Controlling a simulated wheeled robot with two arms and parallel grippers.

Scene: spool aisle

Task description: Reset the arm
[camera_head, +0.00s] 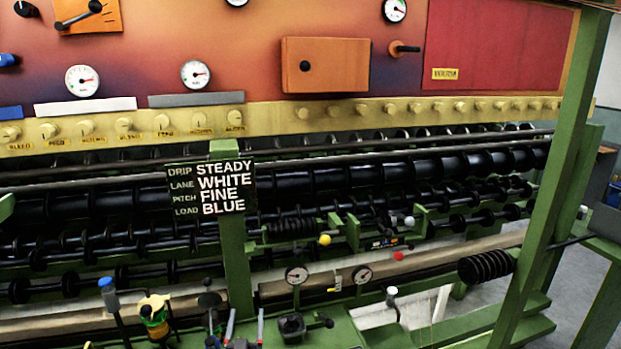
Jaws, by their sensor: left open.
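My left gripper (246,314) shows at the bottom edge, left of centre, as two thin grey fingers standing apart. It is open, and I see nothing between its fingertips. Most of its body and arm is cut off by the frame's lower edge. The fingers are in front of the green machine bed, left of a black box with a handle (292,326). A black-knobbed lever (209,300) stands to their left. I cannot tell whether the fingers touch anything. My right gripper is not in view.
A dark sign (210,189) reads STEADY, WHITE, FINE, BLUE on a green post. Black rollers (400,170) span the machine. A blue-topped lever (107,290), a yellow-green spool (155,316) and a white-topped lever (392,296) line the front. A green frame post (555,170) stands right.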

